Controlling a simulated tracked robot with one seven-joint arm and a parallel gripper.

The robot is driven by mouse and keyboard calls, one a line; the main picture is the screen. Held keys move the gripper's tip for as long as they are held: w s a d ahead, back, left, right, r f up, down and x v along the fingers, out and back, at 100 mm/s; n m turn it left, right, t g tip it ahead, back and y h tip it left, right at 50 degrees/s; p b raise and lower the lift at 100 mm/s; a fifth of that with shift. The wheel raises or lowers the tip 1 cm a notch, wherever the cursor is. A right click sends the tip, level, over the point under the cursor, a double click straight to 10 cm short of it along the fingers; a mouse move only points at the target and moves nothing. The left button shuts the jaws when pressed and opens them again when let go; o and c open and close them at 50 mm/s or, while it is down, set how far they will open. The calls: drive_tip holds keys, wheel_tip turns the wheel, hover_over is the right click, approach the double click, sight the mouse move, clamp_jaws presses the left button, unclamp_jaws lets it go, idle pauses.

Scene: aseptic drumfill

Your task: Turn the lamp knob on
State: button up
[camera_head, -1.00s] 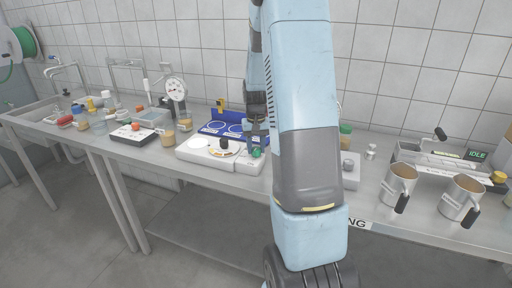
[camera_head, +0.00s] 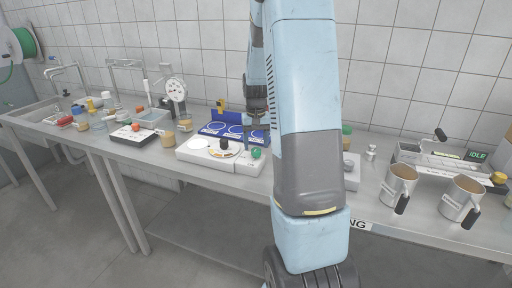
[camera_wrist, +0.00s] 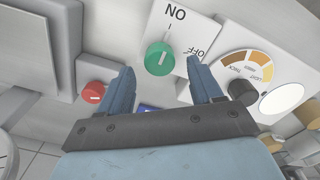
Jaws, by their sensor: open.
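The green knob (camera_wrist: 158,58) sits on a white plate with ON and OFF labels in the wrist view. A short white line runs across its face towards the ON side. In the head view this knob (camera_head: 256,154) is at the right end of the white unit (camera_head: 211,158). My gripper (camera_wrist: 161,82) is open and empty, with its fingertips apart on either side of the knob's near edge and the knob clear between them. In the head view my gripper (camera_head: 257,127) is above and behind the knob, partly hidden by my arm.
A red knob (camera_wrist: 92,93) is left of my fingers, and a black knob (camera_wrist: 241,91) with a coloured dial is to the right. Blue holders (camera_head: 219,129) stand behind the white unit. Metal jugs (camera_head: 398,184) stand on the right of the bench.

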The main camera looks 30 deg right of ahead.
sight(256, 149)
wheel_tip(256, 149, up, 11)
drive_tip(key=shift+r, duration=0.2)
idle(0.5)
drive_tip(key=s+a+r+n+t, duration=0.2)
drive_tip(key=s+a+r+t, duration=0.1)
drive_tip(key=s+a+r, duration=0.65)
drive_tip(key=s+a+n+t, duration=0.1)
drive_tip(key=s+a, duration=0.3)
drive_tip(key=s, duration=0.4)
drive_tip(key=s+a+n+t, duration=0.1)
drive_tip(key=s+a, duration=0.4)
drive_tip(key=s, duration=0.3)
drive_tip(key=shift+s+a+f+t, duration=0.2)
drive_tip(key=shift+s+f+t, duration=0.05)
drive_tip(key=shift+f+t, duration=0.1)
